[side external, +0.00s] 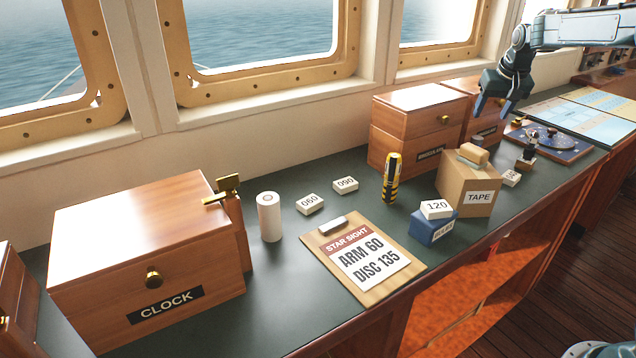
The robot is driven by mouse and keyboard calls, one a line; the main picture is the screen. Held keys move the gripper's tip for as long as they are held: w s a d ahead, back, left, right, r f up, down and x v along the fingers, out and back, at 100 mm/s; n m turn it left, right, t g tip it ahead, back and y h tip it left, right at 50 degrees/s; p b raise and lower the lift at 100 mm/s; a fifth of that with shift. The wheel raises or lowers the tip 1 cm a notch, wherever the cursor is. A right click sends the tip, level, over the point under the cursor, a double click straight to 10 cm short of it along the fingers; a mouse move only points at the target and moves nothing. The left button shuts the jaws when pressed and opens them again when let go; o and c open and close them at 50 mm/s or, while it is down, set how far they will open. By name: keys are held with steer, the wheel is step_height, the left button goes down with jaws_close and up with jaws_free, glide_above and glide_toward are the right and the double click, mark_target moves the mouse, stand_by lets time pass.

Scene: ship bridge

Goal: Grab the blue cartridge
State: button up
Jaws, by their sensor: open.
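My gripper (494,110) is at the upper right, open and pointing down, with nothing seen between its fingers. It appears in front of the wooden boxes at the back of the counter. No thing is clearly marked as a blue cartridge. A small blue box (424,234) stands near the counter's front edge, with a label too small to read surely. A white block marked 120 (436,208) rests on top of it. The blue box is below and left of my gripper in the picture, well apart from it.
A cardboard TAPE box (453,190) stands right of the blue box. A yellow-black cylinder (391,180) stands behind it. A clipboard (345,292) lies to its left. A CLOCK box (150,230), white roll (269,217) and stacked wooden boxes (385,150) also occupy the green counter (290,270).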

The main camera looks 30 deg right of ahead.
mark_target(478, 137)
steer(key=shift+x, duration=4.3)
steer(key=shift+f, duration=0.1)
steer(key=shift+x, duration=2.5)
steer(key=shift+s+a, duration=0.1)
steer(key=shift+a, duration=0.05)
steer(key=c, duration=1.1)
